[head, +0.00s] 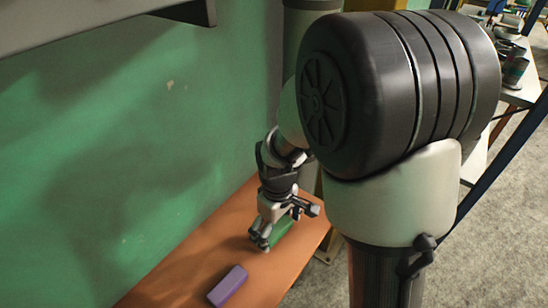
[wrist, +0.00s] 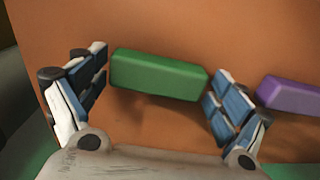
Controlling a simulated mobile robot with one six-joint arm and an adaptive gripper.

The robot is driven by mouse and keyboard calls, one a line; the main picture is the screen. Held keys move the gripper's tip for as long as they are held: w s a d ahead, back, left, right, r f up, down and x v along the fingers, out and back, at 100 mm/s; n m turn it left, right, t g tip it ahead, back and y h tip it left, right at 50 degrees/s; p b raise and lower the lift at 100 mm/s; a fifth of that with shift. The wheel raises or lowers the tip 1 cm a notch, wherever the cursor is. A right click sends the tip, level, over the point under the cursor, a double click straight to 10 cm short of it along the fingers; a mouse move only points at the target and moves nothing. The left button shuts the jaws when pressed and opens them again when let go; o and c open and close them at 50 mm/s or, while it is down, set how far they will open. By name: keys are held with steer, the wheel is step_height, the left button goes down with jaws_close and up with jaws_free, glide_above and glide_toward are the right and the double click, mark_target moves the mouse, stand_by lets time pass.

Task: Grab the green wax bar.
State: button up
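The green wax bar (wrist: 158,74) lies on the orange surface in the wrist view, lengthwise between my two fingers. My gripper (wrist: 158,70) is open, with one finger near each end of the bar. A thin gap shows at the left end; the right end is very close to the other finger, and I cannot tell whether they touch. In the head view my gripper (head: 286,226) points down over the bench, and the green bar (head: 281,234) shows partly behind the fingers.
A purple bar (head: 227,285) lies on the orange bench (head: 185,275), nearer the front. In the wrist view the purple bar (wrist: 292,95) is just right of the right finger. A green wall (head: 110,150) runs along the bench's left side.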

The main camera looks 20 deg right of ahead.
steer(key=c, duration=0.7)
steer(key=shift+c, duration=0.2)
